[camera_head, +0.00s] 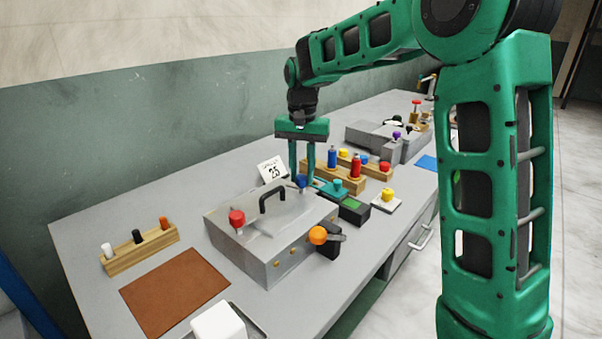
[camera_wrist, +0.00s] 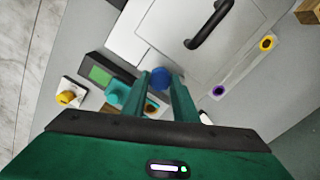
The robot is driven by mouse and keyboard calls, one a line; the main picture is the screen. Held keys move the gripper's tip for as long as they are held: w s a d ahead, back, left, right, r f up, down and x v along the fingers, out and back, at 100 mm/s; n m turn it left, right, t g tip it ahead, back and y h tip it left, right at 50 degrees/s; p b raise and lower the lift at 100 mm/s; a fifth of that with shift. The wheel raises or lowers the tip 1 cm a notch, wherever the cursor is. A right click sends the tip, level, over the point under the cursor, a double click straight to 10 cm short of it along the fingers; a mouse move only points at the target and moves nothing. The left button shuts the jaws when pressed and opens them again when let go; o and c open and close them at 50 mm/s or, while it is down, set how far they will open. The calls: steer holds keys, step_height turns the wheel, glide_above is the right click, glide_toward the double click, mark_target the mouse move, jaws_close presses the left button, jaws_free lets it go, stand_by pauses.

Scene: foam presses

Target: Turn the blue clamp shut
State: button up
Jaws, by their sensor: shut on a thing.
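The blue clamp (camera_head: 301,181) has a round blue knob and sits at the far right corner of the grey metal press box (camera_head: 240,255). In the wrist view the blue knob (camera_wrist: 161,76) shows between my fingertips. My gripper (camera_head: 301,180) points down over that corner, its green fingers closed on the blue knob. In the wrist view my gripper (camera_wrist: 161,80) hides the lower part of the clamp. The press lid is down, with a black handle (camera_head: 272,195) on top. A red-knobbed clamp (camera_head: 237,219) stands at the lid's near left side.
An orange knob (camera_head: 318,236) sticks out of the box's front. Close to the gripper are a teal knob (camera_head: 338,185), a dark box with a green screen (camera_head: 354,209) and a wooden rack (camera_head: 318,175) with bottles. A brown mat (camera_head: 175,290) lies at left.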

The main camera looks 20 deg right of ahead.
mark_target(302, 175)
steer(key=n, duration=0.7)
steer(key=shift+w+r, duration=0.1)
steer(key=shift+w, duration=0.05)
steer(key=n, duration=0.4)
steer(key=shift+n, duration=1.7)
steer(key=o, duration=1.1)
steer(key=shift+d, duration=0.1)
steer(key=shift+c, duration=0.2)
steer(key=shift+r, duration=0.1)
step_height(302, 175, up, 10)
steer(key=shift+r, duration=0.25)
